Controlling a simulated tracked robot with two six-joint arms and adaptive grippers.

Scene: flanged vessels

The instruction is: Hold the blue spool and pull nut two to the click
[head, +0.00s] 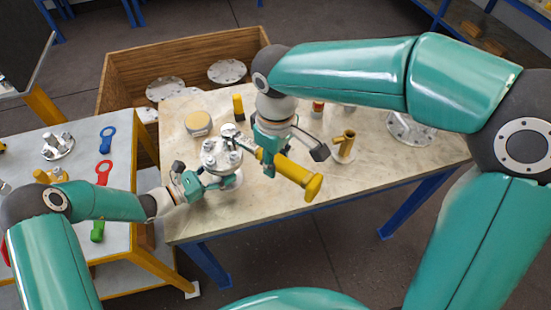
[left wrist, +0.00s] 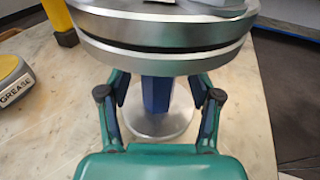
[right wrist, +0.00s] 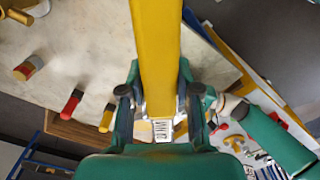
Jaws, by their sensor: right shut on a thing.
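The blue spool's neck (left wrist: 157,93) stands upright under a grey flange pair (left wrist: 160,45) on a round foot (left wrist: 160,124). In the head view its bolted top flange (head: 221,153) shows. My left gripper (left wrist: 159,88) is open, with one finger on each side of the neck and a gap visible on both sides. It also shows in the head view (head: 192,184), low beside the flange. My right gripper (head: 270,152) is shut on the yellow torque wrench (head: 298,174), which also shows in the right wrist view (right wrist: 157,50). The wrench's far end reaches the flange nuts; I cannot tell which nut it meets.
A grease tin (head: 198,123) and a yellow-black object (head: 238,107) stand behind the flange. A brass-coloured fitting (head: 344,146) stands right of the wrench. The side table (head: 120,215) holds coloured tools. A wooden crate (head: 120,72) lies behind. The worktable's front right is clear.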

